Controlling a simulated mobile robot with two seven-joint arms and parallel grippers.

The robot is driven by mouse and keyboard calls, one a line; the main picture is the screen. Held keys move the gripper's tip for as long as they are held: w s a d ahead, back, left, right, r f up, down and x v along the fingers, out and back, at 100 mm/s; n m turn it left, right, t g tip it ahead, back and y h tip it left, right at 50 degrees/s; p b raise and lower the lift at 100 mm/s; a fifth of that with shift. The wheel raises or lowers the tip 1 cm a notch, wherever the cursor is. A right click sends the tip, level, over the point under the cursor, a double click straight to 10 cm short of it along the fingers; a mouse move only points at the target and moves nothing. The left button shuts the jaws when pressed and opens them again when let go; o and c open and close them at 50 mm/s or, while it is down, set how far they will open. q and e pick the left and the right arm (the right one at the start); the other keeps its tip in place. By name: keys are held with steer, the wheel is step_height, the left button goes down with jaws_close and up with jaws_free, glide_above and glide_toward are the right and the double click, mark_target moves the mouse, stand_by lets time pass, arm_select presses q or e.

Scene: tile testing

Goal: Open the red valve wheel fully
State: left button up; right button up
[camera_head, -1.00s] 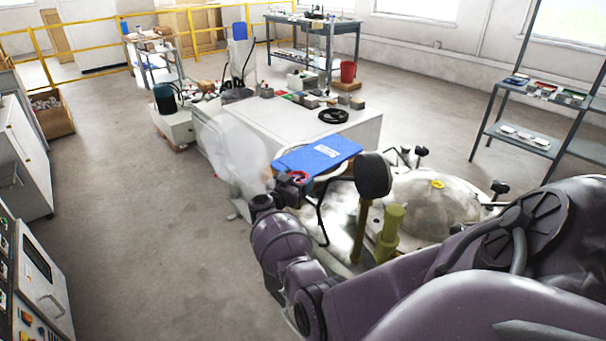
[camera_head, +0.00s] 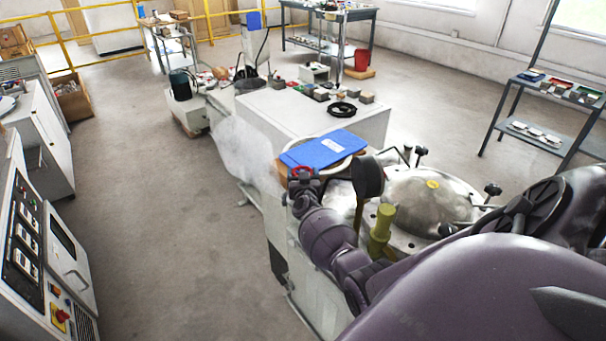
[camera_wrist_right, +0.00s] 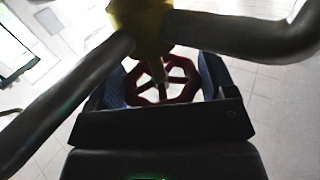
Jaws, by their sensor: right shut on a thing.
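The red valve wheel (camera_head: 303,171) shows small in the head view, beside the blue box lid. In the right wrist view the red wheel (camera_wrist_right: 187,92) has a several-sided rim with spokes and sits on a stem below a yellow valve body (camera_wrist_right: 140,22). My right gripper (camera_head: 297,184) is at the wheel, seen from behind in the head view. In the wrist view its two fingers (camera_wrist_right: 163,88) stand on either side of the wheel and are shut on it. The wheel's turned angle cannot be told. My left gripper is not in view.
White vapour (camera_head: 240,150) hangs left of the wheel. A blue flat lid (camera_head: 325,148) lies just beyond it. A metal dome (camera_head: 425,197) and a yellow-green post (camera_head: 381,228) stand right of my arm. A control cabinet (camera_head: 40,255) is at left; the floor between is clear.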

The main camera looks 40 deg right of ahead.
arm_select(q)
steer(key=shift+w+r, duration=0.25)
arm_select(e)
steer(key=shift+y, duration=0.3)
steer(key=o, duration=0.9)
steer(key=shift+c, duration=0.2)
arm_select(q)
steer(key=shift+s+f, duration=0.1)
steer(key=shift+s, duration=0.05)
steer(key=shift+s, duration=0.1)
arm_select(e)
steer(key=shift+s+a, duration=0.2)
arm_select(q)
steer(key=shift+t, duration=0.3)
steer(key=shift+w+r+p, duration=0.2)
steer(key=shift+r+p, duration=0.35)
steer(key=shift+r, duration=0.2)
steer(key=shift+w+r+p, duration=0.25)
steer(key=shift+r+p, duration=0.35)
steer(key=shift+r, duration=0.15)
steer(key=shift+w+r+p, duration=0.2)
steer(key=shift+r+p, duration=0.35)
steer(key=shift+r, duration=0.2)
arm_select(e)
steer(key=v, duration=1)
steer(key=shift+s+f, duration=0.15)
